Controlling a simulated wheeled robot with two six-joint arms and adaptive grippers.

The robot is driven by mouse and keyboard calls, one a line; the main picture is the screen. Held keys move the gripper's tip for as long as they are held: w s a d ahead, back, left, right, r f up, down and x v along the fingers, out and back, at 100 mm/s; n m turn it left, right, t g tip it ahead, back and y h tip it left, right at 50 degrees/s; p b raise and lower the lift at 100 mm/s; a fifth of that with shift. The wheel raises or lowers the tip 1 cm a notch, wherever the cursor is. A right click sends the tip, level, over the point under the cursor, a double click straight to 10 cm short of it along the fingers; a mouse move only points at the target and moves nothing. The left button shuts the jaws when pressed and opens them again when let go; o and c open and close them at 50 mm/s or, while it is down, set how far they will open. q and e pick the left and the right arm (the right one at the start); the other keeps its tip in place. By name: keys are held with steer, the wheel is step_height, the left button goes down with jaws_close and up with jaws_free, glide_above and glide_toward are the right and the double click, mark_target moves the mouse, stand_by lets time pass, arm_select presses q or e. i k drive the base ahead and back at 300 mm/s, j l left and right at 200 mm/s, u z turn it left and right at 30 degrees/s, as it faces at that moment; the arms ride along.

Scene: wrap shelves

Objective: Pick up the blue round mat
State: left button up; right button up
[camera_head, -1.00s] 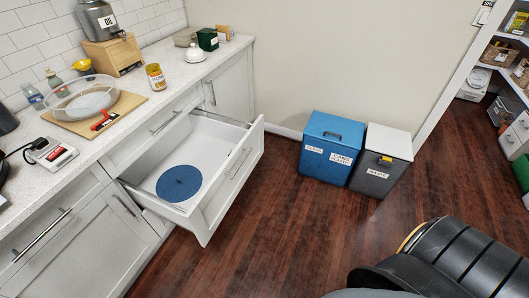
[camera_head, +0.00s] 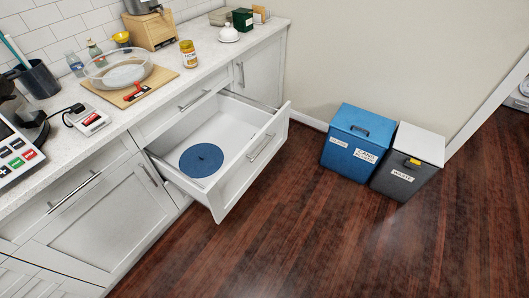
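The blue round mat (camera_head: 201,160) lies flat inside the open white drawer (camera_head: 240,182), toward the drawer's left end. It has a small raised spot near its centre. Nothing covers it. Neither of my grippers shows in the head view.
The drawer stands pulled out from the white cabinets below the counter. On the counter are a clear bowl (camera_head: 118,70) on a wooden board (camera_head: 160,77), a yellow-labelled jar (camera_head: 188,54) and a scale (camera_head: 14,150). A blue bin (camera_head: 356,143) and a grey waste bin (camera_head: 405,165) stand by the wall. The wooden floor (camera_head: 290,235) before the drawer is clear.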

mark_target(201, 160)
steer(key=i+j, duration=0.35)
steer(key=i, duration=0.2)
steer(key=i+j+u, duration=0.1)
steer(key=i+u, duration=0.15)
steer(key=u, duration=0.25)
steer(key=i+u, duration=0.25)
steer(key=u, duration=0.2)
